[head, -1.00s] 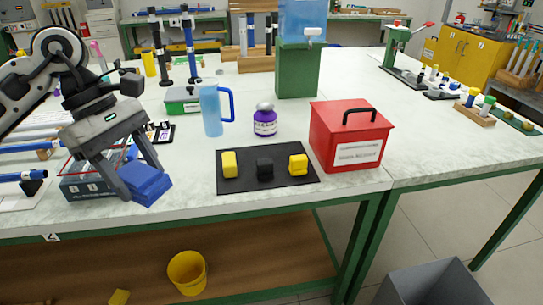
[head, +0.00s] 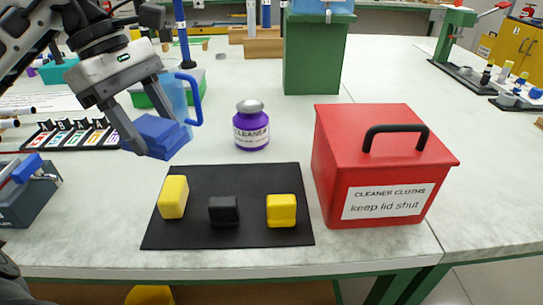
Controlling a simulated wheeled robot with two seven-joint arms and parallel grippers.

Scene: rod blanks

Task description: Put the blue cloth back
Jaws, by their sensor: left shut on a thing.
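The blue cloth (head: 158,137) is a folded pad held between the fingertips of my left gripper (head: 147,125), left of the purple bottle. My left gripper is shut on it, and the cloth is in front of the blue jug (head: 177,97), partly covering it. The red box (head: 333,147) stands at the right, with its lid shut and a black handle (head: 395,132) on top. Its label reads "CLEANER CLOTHS keep lid shut". My right gripper is not in view.
A black mat (head: 240,180) with two yellow blocks (head: 173,196) and a black block (head: 223,210) lies in front. The purple cleaner bottle (head: 251,127) stands behind it. A green stand (head: 312,55) is at the back. The table right of the red box is clear.

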